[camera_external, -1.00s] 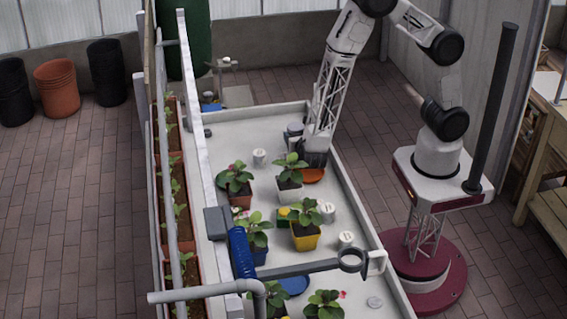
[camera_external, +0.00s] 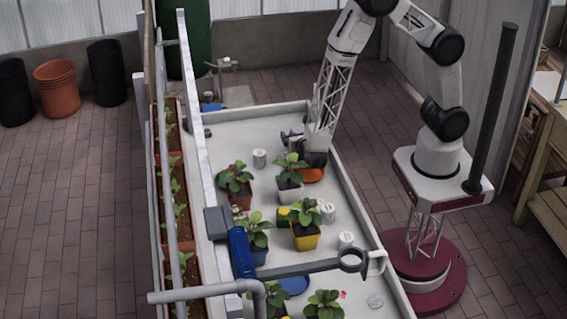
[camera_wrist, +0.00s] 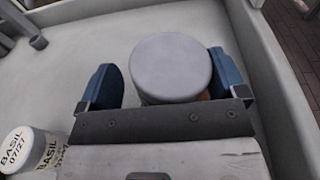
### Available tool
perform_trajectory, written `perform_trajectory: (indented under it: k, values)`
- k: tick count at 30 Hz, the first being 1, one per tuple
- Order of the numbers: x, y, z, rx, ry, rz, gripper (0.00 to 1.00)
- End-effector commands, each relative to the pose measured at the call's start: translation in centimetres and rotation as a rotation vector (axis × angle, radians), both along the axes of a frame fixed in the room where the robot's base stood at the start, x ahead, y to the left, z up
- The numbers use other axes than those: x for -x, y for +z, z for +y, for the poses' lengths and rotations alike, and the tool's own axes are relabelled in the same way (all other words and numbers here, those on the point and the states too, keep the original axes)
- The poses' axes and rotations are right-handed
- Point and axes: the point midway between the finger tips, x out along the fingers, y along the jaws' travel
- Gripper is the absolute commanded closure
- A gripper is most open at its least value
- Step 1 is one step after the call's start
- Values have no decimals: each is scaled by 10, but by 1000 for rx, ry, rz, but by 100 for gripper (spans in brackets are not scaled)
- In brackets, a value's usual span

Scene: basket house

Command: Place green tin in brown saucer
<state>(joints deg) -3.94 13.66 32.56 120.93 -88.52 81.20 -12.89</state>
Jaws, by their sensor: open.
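In the wrist view a round tin with a grey lid (camera_wrist: 170,68) stands between the two blue fingers of my gripper (camera_wrist: 165,82). The jaws are open, with a clear gap at the left finger and a smaller one at the right. The tin's side is mostly hidden, so I cannot tell its colour. An orange-brown saucer (camera_external: 313,175) lies on the bench just in front of my gripper (camera_external: 300,143) in the external view. A little orange-brown shows beside the tin in the wrist view (camera_wrist: 205,96); I cannot tell whether the tin rests on the saucer.
Potted plants (camera_external: 290,176) stand close to the saucer. White labelled tins (camera_external: 259,158) stand around the bench, one at lower left in the wrist view (camera_wrist: 32,150). A green and yellow object (camera_external: 283,215) lies among the pots. The bench's raised rim (camera_external: 345,178) runs along the right.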

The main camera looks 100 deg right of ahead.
Motion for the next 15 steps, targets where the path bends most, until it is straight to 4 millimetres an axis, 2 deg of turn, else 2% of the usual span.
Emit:
perform_trajectory:
  k: [15]
  values:
    - [4,7,50,-1,2,1,10]
